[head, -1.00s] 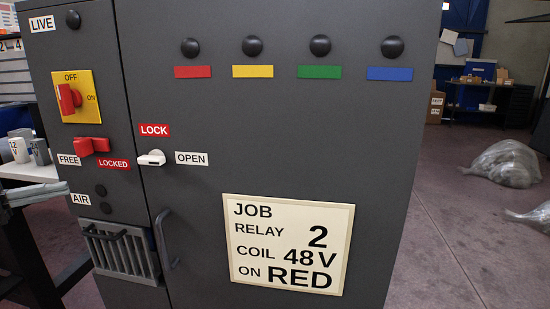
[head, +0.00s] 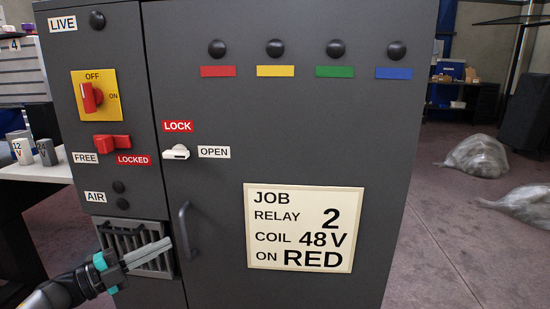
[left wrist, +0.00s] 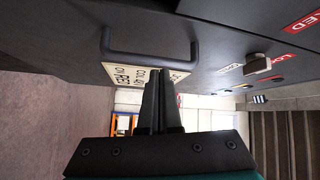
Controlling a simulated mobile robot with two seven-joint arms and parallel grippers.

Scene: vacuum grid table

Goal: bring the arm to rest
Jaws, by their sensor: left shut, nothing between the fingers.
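My left gripper (head: 168,246) comes in from the lower left in the head view. Its two grey fingers are together with nothing between them, in front of the vent grille (head: 125,240) and pointing toward the door handle (head: 187,232). I cannot tell how far they are from the cabinet. In the left wrist view the shut fingers (left wrist: 162,80) point up the picture, with the handle (left wrist: 150,55) beyond them. My right gripper is not in view.
The dark cabinet (head: 300,140) fills the middle, with a red rotary switch (head: 92,97), red latch (head: 113,142), white door lock (head: 176,153) and job sign (head: 303,227). Plastic-wrapped bundles (head: 476,157) lie on the floor right.

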